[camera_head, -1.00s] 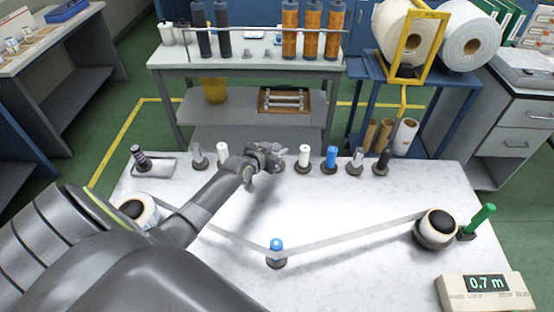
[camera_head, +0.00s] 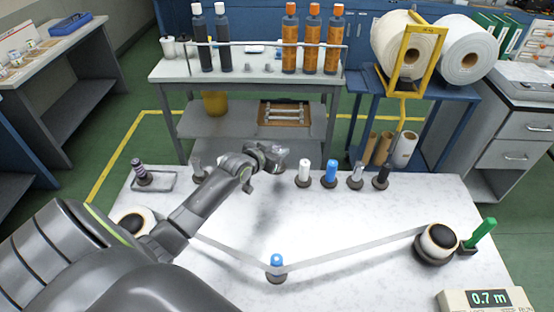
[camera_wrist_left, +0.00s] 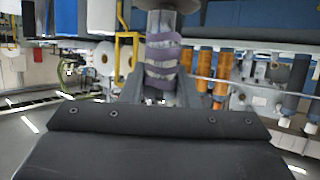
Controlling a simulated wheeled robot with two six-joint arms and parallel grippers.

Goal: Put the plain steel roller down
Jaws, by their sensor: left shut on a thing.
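My left gripper (camera_head: 272,156) is over the back part of the white table, at the row of posts. In the left wrist view it is shut on a grey metallic roller (camera_wrist_left: 163,52) with purplish bands around it. The roller stands between the fingers, with a dark round part at its top. In the head view the gripper mostly hides the roller, and I cannot tell whether its lower end touches a base. My right gripper is not in view.
A white roller (camera_head: 304,171), a blue roller (camera_head: 331,172), a grey one (camera_head: 356,175) and a black one (camera_head: 381,176) stand right of the gripper. A banded roller (camera_head: 141,170) stands left. A web strip (camera_head: 345,246) crosses the table (camera_head: 340,215) in front.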

